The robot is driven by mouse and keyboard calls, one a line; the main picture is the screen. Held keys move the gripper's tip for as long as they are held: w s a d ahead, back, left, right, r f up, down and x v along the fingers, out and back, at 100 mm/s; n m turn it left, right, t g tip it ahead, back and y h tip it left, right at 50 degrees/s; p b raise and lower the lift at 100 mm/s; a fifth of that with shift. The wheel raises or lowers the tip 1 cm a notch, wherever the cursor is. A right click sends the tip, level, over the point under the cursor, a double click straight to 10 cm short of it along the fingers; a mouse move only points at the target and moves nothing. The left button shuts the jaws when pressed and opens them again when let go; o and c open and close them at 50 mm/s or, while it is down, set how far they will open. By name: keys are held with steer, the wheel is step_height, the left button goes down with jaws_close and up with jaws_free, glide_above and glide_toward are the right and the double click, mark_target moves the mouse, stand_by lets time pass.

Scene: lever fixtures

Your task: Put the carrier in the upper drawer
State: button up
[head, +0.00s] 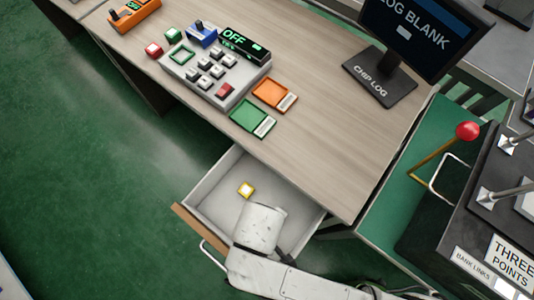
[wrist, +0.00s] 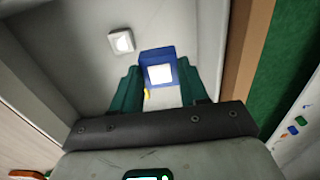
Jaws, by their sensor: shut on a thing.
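A drawer (head: 214,191) is pulled out from under the desk, with a wooden front and a metal handle; its pale inside also shows in the wrist view (wrist: 75,60). My gripper (wrist: 165,82) is over the drawer in the wrist view, its green fingers shut on a blue block with a white square face (wrist: 159,68), which I take to be the carrier. A bit of yellow shows beside the left finger. I cannot tell whether the block touches the drawer floor. In the head view my arm hides the gripper and the block.
On the desk are a button console (head: 215,70), an orange tray (head: 270,93), a green tray (head: 248,117) and a monitor (head: 420,35). A red-knobbed lever (head: 467,131) stands right.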

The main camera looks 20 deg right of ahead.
steer(key=w+d+f, duration=0.1)
steer(key=w+f, duration=0.1)
steer(key=w, duration=0.1)
steer(key=w+d+f, duration=0.1)
steer(key=w+f, duration=0.2)
steer(key=w+d+f+b, duration=0.1)
steer(key=w+f, duration=0.1)
steer(key=w, duration=0.1)
steer(key=shift+w+d+f, duration=0.1)
steer(key=shift+d+f, duration=0.15)
steer(key=shift+d, duration=0.15)
steer(key=shift+w+f, duration=0.1)
steer(key=shift+f, duration=0.1)
steer(key=shift+w+d+f+b, duration=0.1)
steer(key=shift+w+f+b, duration=0.1)
steer(key=shift+f, duration=0.7)
steer(key=shift+w+d+f+b, duration=0.1)
steer(key=shift+f+b, duration=0.05)
steer(key=shift+f, duration=0.75)
steer(key=shift+f, duration=0.2)
steer(key=o, duration=0.8)
steer(key=shift+r, duration=0.1)
